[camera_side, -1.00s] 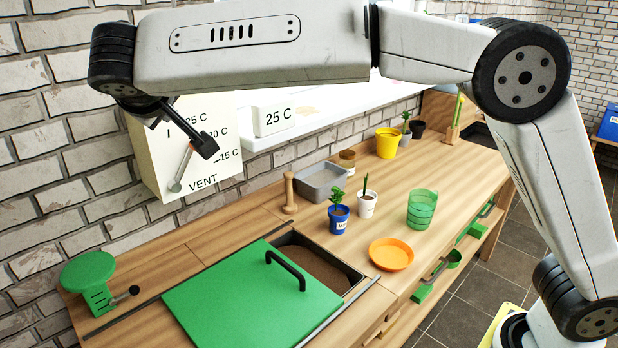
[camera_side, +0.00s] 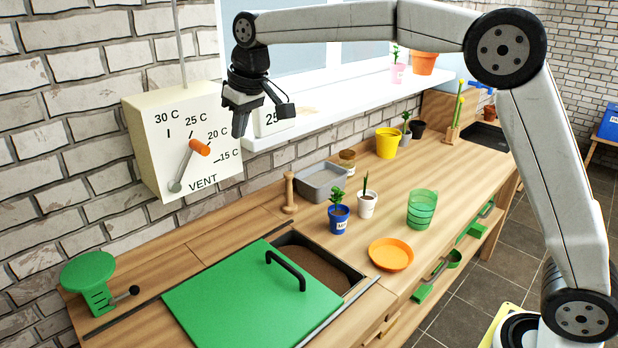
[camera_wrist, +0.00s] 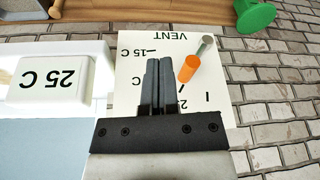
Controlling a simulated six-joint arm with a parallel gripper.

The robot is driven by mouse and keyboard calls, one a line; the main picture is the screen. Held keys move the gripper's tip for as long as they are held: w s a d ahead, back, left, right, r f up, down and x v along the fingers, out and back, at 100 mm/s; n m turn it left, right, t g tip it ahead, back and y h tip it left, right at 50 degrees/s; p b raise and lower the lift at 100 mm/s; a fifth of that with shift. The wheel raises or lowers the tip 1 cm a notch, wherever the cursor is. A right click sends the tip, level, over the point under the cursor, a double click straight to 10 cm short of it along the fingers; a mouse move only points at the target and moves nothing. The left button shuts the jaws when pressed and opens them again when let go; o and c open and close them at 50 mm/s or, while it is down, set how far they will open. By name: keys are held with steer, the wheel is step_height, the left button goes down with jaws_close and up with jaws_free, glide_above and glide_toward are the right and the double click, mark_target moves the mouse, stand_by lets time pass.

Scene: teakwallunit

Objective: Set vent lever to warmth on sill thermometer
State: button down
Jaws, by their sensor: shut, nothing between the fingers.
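The vent box (camera_side: 150,165) is a cream panel on the brick wall marked 30, 25, 20 and 15 C. Its grey lever (camera_side: 183,170) pivots at the bottom and tilts up and right. Its orange knob (camera_side: 200,147) lies in the 25 to 20 C region; the exact mark is unclear. The sill thermometer (camera_side: 272,122), partly hidden by my gripper, reads 25 C in the wrist view (camera_wrist: 55,82). My gripper (camera_side: 239,130) is shut and empty, pointing down right of the knob. In the wrist view its fingers (camera_wrist: 159,62) appear beside the orange knob (camera_wrist: 188,69), apart from it.
The white sill (camera_side: 330,95) runs behind my gripper. Below are a grey tray (camera_side: 322,180), a wooden peg (camera_side: 290,195), small potted plants (camera_side: 339,218), a green lid with black handle (camera_side: 250,300) and a green round stool-like piece (camera_side: 88,270).

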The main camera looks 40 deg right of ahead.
steer(key=w+d+r+t+y, duration=0.1)
steer(key=w+d+r+y, duration=0.1)
steer(key=d+y, duration=0.3)
steer(key=shift+d+r+m+t, duration=0.4)
steer(key=shift+d+r, duration=0.3)
steer(key=shift+d, duration=0.4)
steer(key=w+a+f, duration=0.4)
steer(key=a+f, duration=0.3)
steer(key=a, duration=0.2)
